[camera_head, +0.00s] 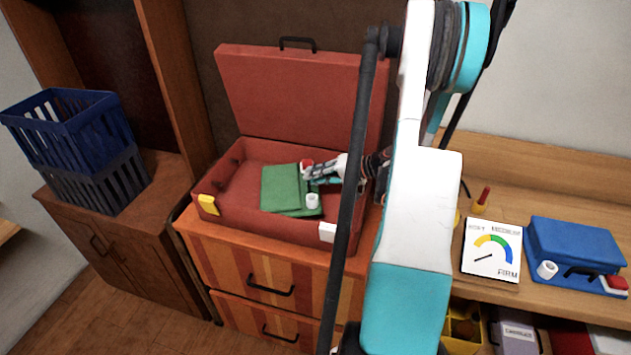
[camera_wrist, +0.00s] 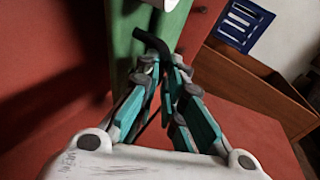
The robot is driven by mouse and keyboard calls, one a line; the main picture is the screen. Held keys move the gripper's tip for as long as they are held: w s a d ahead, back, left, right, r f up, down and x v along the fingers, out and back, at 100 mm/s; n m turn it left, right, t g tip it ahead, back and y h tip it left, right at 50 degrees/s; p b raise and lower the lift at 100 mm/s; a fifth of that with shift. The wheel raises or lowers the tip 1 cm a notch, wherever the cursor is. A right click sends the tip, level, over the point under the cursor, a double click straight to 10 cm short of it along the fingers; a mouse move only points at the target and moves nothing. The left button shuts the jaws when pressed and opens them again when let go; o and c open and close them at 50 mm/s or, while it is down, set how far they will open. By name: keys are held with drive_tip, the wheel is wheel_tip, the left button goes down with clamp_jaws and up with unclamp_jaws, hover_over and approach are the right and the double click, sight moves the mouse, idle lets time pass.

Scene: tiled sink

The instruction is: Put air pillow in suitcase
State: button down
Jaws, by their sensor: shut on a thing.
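The red suitcase (camera_head: 262,90) stands open on a striped drawer cabinet, its lid raised at the back. A green air pillow (camera_head: 279,188), with a white cap and a red part, lies inside the suitcase. My gripper (camera_head: 318,176) is inside the suitcase at the pillow's right side. In the wrist view my gripper (camera_wrist: 170,80) is shut on the black handle (camera_wrist: 153,43) of the green pillow (camera_wrist: 124,45). The fingers hide part of the handle.
Blue and dark crates (camera_head: 72,130) are stacked on a brown cabinet at left. On the right shelf are a firmness gauge (camera_head: 491,248) and a blue pillow-like object (camera_head: 575,243) with a white cap. My arm crosses in front of the suitcase's right side.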

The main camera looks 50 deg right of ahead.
drive_tip(key=shift+d+f+b, duration=0.2)
drive_tip(key=shift+f+b, duration=0.2)
drive_tip(key=shift+f, duration=0.4)
drive_tip(key=shift+r, duration=0.1)
drive_tip(key=shift+f+b, duration=0.3)
drive_tip(key=shift+f, duration=0.05)
drive_tip(key=shift+f+b, duration=0.25)
drive_tip(key=shift+b, duration=0.05)
drive_tip(key=c, duration=1.7)
unclamp_jaws()
drive_tip(key=shift+a, duration=0.1)
drive_tip(key=shift+f, duration=0.1)
